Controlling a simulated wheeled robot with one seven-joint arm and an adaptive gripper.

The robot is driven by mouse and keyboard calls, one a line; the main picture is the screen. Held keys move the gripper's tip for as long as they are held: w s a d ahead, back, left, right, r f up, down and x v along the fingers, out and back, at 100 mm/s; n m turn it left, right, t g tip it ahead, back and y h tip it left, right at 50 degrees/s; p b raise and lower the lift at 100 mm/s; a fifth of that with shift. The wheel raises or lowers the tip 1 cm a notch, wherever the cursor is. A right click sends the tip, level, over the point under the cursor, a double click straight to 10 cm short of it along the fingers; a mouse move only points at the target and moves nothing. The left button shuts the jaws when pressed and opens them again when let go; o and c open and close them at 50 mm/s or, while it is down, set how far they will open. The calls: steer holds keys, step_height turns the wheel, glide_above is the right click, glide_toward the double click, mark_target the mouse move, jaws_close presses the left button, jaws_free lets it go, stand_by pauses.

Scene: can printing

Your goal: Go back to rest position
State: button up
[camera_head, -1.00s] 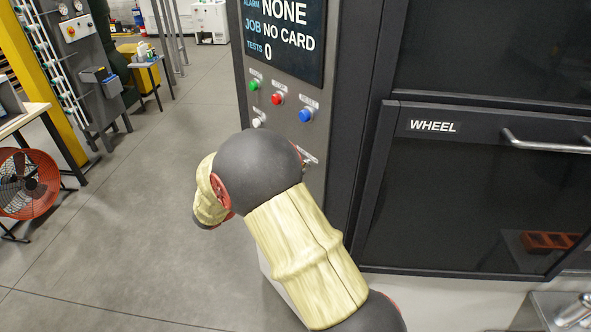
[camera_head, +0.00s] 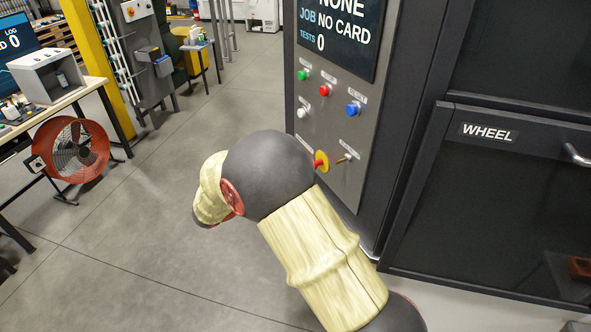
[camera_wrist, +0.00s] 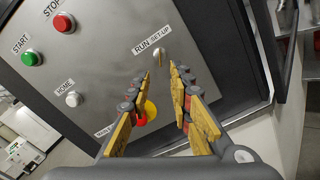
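My gripper (camera_wrist: 160,76) shows in the wrist view with its two yellow-padded fingers apart and nothing between them. Beyond the fingertips is the RUN/SET-UP switch (camera_wrist: 160,55) on the grey control panel (camera_wrist: 112,50). A red and yellow stop knob (camera_wrist: 146,113) shows partly behind the left finger. In the head view my arm is bent in front of the panel (camera_head: 330,120), and my gripper is hidden there. The switch (camera_head: 346,158) and the stop knob (camera_head: 321,161) show just right of my arm.
The dark machine with a WHEEL door (camera_head: 488,132) stands on the right. The panel's screen (camera_head: 340,35) reads JOB NO CARD. A red fan (camera_head: 72,148) and a workbench (camera_head: 70,98) stand at the left. Grey floor (camera_head: 150,220) between is open.

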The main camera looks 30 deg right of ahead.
steer(key=shift+f, duration=0.1)
steer(key=s+a+f+m+g+y+b, duration=0.1)
steer(key=s+a+f+m+y, duration=0.1)
steer(key=s+a+f+y, duration=0.35)
steer(key=s+a+f+m+y+b, duration=0.2)
steer(key=s+f+y, duration=0.2)
steer(key=s+f, duration=0.35)
steer(key=s+a+r+m+t+y+b, duration=0.1)
steer(key=s+a+m+t+y+b, duration=0.6)
steer(key=a+b, duration=0.4)
steer(key=s+t+y+b, duration=0.1)
steer(key=s+b, duration=0.1)
steer(key=shift+a+b, duration=0.4)
steer(key=shift+r+y, duration=0.15)
steer(key=shift+y, duration=0.1)
